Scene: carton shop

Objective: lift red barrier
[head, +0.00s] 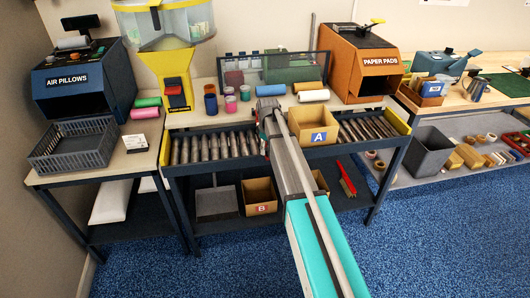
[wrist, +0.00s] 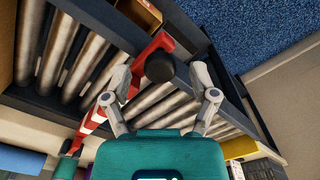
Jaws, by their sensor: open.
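The red barrier is a red and white striped arm (wrist: 98,115) lying across the rollers in the wrist view. A round black knob (wrist: 160,67) is at its red end. My gripper (wrist: 158,74) is open, with one grey finger on each side of the knob. The knob appears between the fingertips; I cannot tell whether either touches it. In the head view my gripper (head: 268,106) is over the middle of the roller conveyor, and my arm hides most of the barrier.
A carton marked A (head: 312,131) sits on the conveyor (head: 212,147), close to the right of my arm. A carton marked B (head: 260,196) stands on the shelf below. Colored rolls (head: 312,95) and cups line the bench behind. A grey crate (head: 76,146) is on the left table.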

